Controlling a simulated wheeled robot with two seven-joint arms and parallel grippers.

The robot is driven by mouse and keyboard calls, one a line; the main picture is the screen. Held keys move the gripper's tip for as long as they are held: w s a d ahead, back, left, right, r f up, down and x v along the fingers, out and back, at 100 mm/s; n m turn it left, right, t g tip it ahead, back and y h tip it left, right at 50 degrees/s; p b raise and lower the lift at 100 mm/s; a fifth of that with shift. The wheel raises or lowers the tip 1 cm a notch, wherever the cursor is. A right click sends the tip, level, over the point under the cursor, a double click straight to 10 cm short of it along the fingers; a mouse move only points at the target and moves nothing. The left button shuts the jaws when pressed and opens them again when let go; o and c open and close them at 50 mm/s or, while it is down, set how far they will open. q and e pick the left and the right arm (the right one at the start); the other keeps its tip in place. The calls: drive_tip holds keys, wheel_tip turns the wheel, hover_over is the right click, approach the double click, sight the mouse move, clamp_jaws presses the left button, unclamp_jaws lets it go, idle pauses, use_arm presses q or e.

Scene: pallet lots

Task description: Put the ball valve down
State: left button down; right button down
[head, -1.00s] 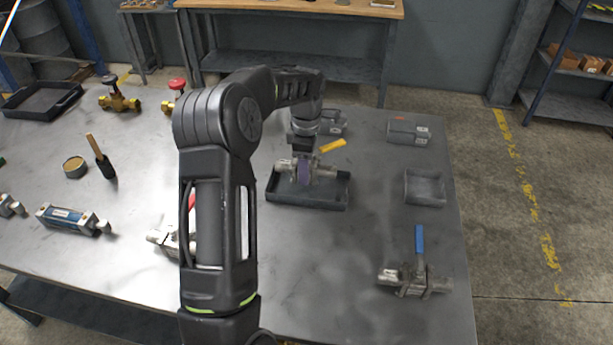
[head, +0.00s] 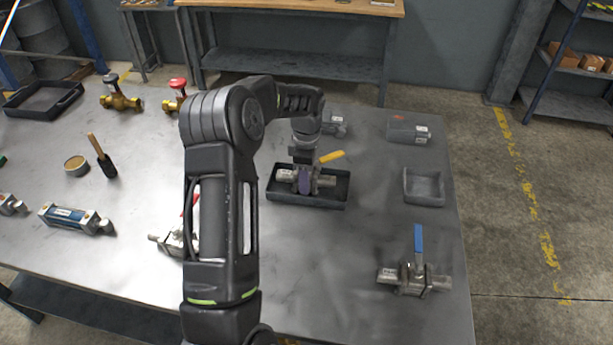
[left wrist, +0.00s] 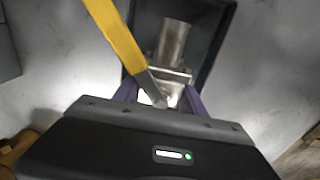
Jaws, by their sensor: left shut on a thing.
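My left gripper (head: 304,181) is shut on a steel ball valve (head: 325,181) with a yellow lever (head: 332,156). The valve is at the dark shallow tray (head: 338,197) in the middle of the table, low within its outline; whether it touches the tray floor I cannot tell. In the left wrist view the valve body (left wrist: 172,45) and yellow lever (left wrist: 118,38) show between the purple finger pads (left wrist: 160,98), with the tray (left wrist: 212,50) behind. My right gripper is not in view.
A blue-handled valve (head: 414,275) lies at the front right, and a red-handled valve (head: 178,243) is partly behind my arm. A small empty grey tray (head: 424,187) and a grey box (head: 408,130) stand to the right. Brass valves (head: 120,98) and a black tray (head: 42,99) are back left.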

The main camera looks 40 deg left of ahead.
use_arm(q)
drive_tip(key=shift+f, duration=0.15)
drive_tip(key=c, duration=0.6)
unclamp_jaws()
drive_tip(key=shift+c, duration=0.2)
drive_tip(key=shift+r, duration=0.75)
wheel_tip(320, 180, up, 11)
drive_tip(key=shift+f+b, duration=0.1)
drive_tip(key=shift+b, duration=0.75)
